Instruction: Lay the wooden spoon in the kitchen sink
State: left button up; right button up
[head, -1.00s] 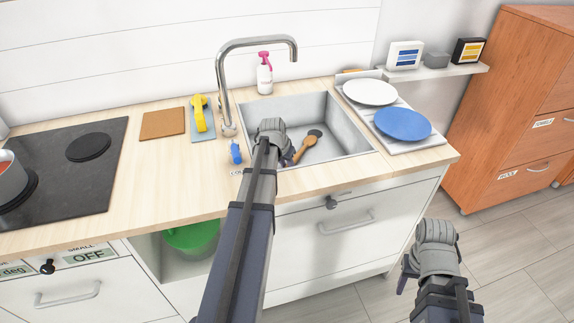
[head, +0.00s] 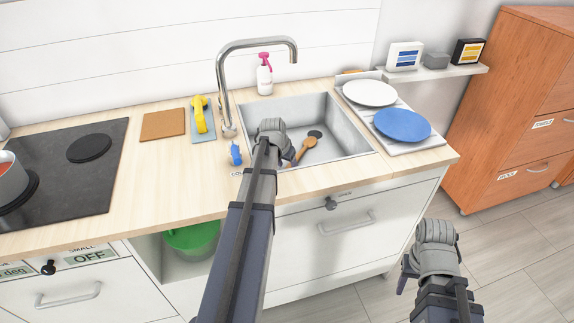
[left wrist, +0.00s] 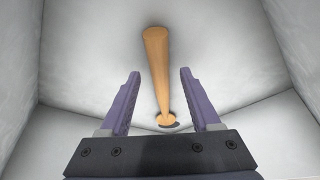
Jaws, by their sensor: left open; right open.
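The wooden spoon (head: 306,149) lies in the kitchen sink (head: 352,140), near the dark drain. In the left wrist view the spoon (left wrist: 157,70) rests on the sink floor, and it shows between and beyond the two purple fingers. My left gripper (left wrist: 158,72) is open with a gap on both sides of the spoon. In the head view my left arm reaches over the sink's front edge and its wrist hides most of that gripper. My right gripper (head: 405,277) is in front of the cabinet over the floor, away from the sink.
A tall faucet (head: 223,90) stands behind the sink's left side, with a spray bottle (head: 264,77) by the wall. A white plate (head: 369,92) and a blue plate (head: 402,124) are at the right. A blue item (head: 235,154) sits left of the sink.

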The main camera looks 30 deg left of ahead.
notch_tip(320, 180, up, 10)
jog(key=p, duration=0.9)
jog(key=shift+f, duration=0.15)
